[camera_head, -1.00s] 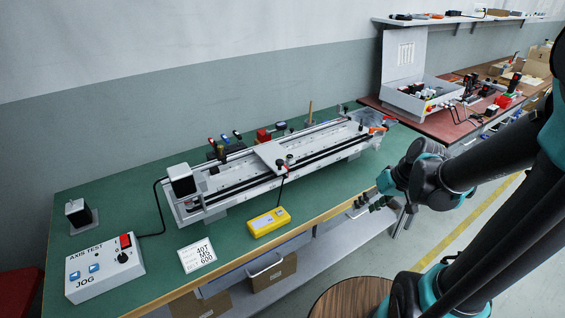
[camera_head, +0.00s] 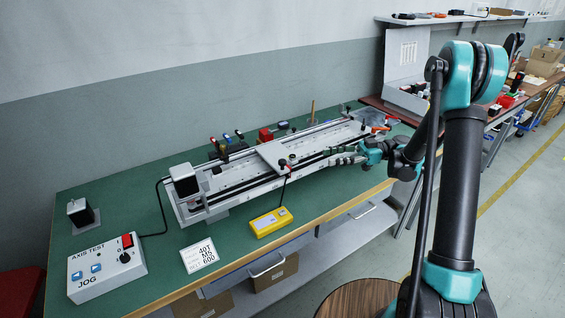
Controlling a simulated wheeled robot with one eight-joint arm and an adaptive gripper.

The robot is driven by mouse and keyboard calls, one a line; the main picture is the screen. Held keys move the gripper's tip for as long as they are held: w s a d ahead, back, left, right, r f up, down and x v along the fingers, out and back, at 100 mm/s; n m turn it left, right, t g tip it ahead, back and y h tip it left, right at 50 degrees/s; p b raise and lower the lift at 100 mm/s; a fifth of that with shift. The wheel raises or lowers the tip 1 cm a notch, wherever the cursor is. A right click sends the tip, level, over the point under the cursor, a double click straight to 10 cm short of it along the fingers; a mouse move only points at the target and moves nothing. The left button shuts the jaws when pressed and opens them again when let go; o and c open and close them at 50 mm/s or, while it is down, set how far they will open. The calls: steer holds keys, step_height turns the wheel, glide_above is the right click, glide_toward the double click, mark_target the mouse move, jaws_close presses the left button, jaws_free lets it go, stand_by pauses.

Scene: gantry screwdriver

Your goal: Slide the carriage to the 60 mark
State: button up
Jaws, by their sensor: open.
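The linear axis (camera_head: 195,214) lies lengthwise on the green bench, with a motor block at its left end. Its carriage (camera_head: 271,156) is a pale plate across the rails near the middle, with a small dark and red knob (camera_head: 284,163) on its front edge. My gripper (camera_head: 334,155) is open and empty. It reaches in from the right, over the front rail, to the right of the carriage and apart from it. Scale marks are too small to read here.
A yellow box (camera_head: 270,222) with a dark lead up to the carriage sits in front. The jog control box (camera_head: 104,267), a printed card (camera_head: 199,255) and a small black block (camera_head: 80,211) lie left. Several hand tools (camera_head: 226,143) stand behind the axis.

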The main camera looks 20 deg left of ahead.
mark_target(282, 160)
steer(key=x, duration=1.7)
steer(key=shift+s+a+r, duration=0.1)
steer(key=shift+s+r, duration=0.05)
steer(key=shift+s, duration=0.1)
jaws_close()
